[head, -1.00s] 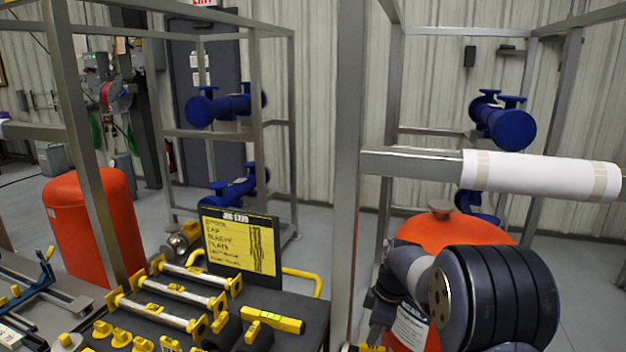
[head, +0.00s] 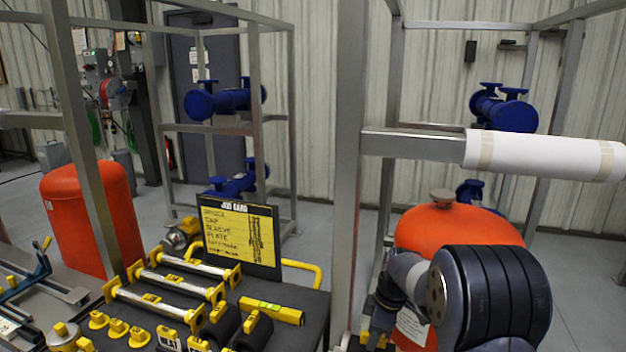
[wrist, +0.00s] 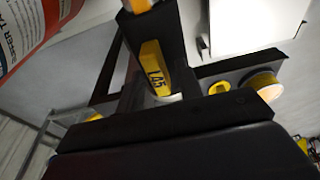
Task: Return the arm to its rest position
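My arm is folded at the lower right of the head view, its thick dark joint nearest the camera. My gripper (head: 376,336) hangs low beyond the lighter link, partly cut off by the bottom edge. In the wrist view a broad dark shape fills the bottom, and a yellow piece marked L45 (wrist: 154,68) shows against dark bars beyond it. I cannot tell whether the gripper touches that piece or how far its fingers are apart.
An orange tank (head: 450,228) stands just behind my arm. A grey frame post (head: 348,150) and a rail with a white sleeve (head: 545,156) are close by. The left bench holds yellow-ended spools (head: 165,308), a yellow level (head: 272,311) and a job card (head: 240,235).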

